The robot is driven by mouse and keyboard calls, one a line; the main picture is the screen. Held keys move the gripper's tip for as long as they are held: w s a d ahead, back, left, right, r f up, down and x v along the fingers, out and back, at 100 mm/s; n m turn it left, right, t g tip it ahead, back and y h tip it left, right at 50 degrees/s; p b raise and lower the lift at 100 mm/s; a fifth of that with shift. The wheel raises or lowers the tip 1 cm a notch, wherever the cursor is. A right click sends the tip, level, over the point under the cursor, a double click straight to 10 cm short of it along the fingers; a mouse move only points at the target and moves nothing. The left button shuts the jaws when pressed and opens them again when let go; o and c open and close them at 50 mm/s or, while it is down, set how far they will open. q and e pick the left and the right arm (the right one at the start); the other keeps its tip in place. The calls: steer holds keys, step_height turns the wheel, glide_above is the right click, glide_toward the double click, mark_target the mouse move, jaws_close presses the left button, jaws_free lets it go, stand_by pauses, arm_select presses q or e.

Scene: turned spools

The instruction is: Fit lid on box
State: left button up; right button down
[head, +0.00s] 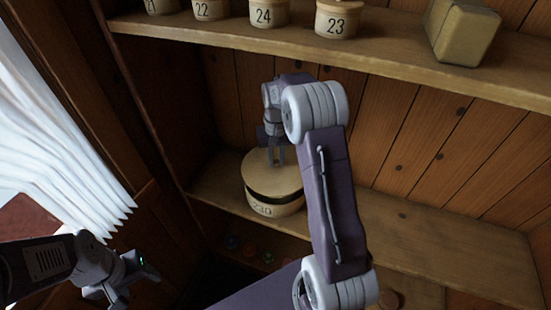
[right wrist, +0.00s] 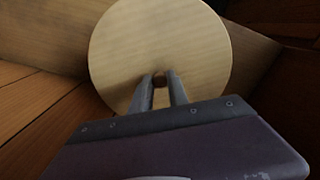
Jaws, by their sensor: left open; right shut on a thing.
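The round wooden lid (head: 262,179) is over the round box (head: 275,208) on the middle shelf. The lid looks tilted, with a dark gap between it and the box rim at the front. The box has a number on its front, partly shaded. My right gripper (head: 276,162) points down at the lid's top. In the right wrist view its fingers (right wrist: 160,82) are shut on a small brown knob (right wrist: 160,79) at the middle of the lid (right wrist: 160,40). The box is hidden below the lid there. My left gripper (head: 118,290) is open and empty at the lower left, away from the shelf.
The upper shelf (head: 380,55) holds several numbered round boxes, such as one marked 24 (head: 268,14), and a yellowish block (head: 461,30). The middle shelf (head: 420,243) is bare to the right. Small coloured items (head: 250,250) lie below. White pleated cloth (head: 50,130) hangs at left.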

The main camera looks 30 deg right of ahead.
mark_target(277, 161)
steer(key=shift+d+f+b, duration=0.1)
steer(key=shift+f+b, duration=0.7)
steer(key=shift+f, duration=0.15)
steer(key=shift+f+b, duration=0.95)
steer(key=shift+b, duration=0.25)
steer(key=shift+f, duration=0.25)
steer(key=shift+p, duration=0.3)
steer(key=shift+r, duration=0.1)
steer(key=shift+f+p, duration=0.3)
steer(key=shift+p, duration=0.05)
